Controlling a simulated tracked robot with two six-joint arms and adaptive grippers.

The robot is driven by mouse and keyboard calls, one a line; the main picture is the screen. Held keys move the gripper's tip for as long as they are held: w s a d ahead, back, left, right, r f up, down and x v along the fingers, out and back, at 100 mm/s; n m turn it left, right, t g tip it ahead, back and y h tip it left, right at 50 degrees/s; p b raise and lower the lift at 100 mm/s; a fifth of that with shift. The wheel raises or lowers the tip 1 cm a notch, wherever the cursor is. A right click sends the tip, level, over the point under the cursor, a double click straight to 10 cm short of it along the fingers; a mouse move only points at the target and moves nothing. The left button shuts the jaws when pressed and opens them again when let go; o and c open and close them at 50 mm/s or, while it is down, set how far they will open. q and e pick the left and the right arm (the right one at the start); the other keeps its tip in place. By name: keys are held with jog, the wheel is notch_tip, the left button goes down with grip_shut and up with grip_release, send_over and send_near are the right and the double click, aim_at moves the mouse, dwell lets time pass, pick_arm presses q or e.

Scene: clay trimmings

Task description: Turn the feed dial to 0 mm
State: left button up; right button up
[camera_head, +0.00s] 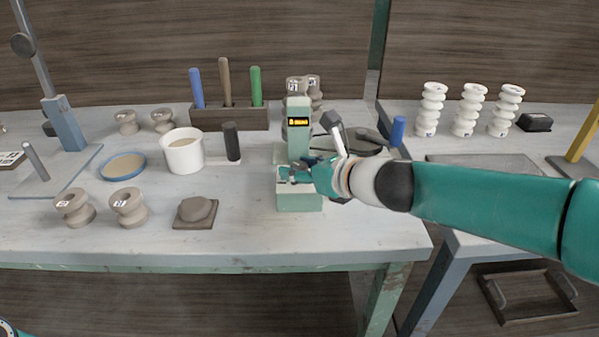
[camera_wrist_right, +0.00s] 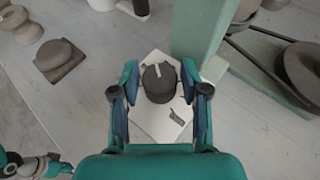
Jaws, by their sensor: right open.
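The feed dial (camera_wrist_right: 158,86) is a round black knob with a pale pointer mark, which points to the top of the right wrist view. It sits on a pale plate (camera_wrist_right: 155,124) on the green machine (camera_head: 299,201). The machine's post carries a lit yellow display (camera_head: 298,122), too small to read surely. My right gripper (camera_wrist_right: 160,68) is open, one finger on each side of the dial; I cannot tell whether they touch it. In the head view my right gripper (camera_head: 300,172) hides the dial. What looks like my left arm's end (camera_wrist_right: 30,165) shows at the wrist view's lower left, its jaws unclear.
Left of the machine are a clay piece on a square bat (camera_head: 195,212), clay spools (camera_head: 128,207), a white tub (camera_head: 183,151) and a black upright handle (camera_head: 231,141). A tool rack (camera_head: 228,117) stands behind. The front tabletop is clear.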

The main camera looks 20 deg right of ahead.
jog(key=shift+w, duration=0.15)
grip_shut()
jog(key=shift+r+n+g+y+p, duration=0.15)
jog(key=shift+n+g+y+p, duration=0.15)
jog(key=shift+n+y+p, duration=0.55)
jog(key=n+g+y+p, duration=0.3)
jog(key=n+g+p, duration=0.1)
jog(key=p, duration=0.3)
jog(key=n+g+y+p, duration=0.3)
jog(key=n+g+p, duration=0.1)
jog(key=p, duration=0.4)
jog(key=shift+n+g, duration=0.4)
jog(key=shift+n, duration=0.15)
jog(key=shift+n+g+p, duration=0.8)
jog(key=shift+g+p, duration=0.1)
jog(key=shift+p, duration=0.2)
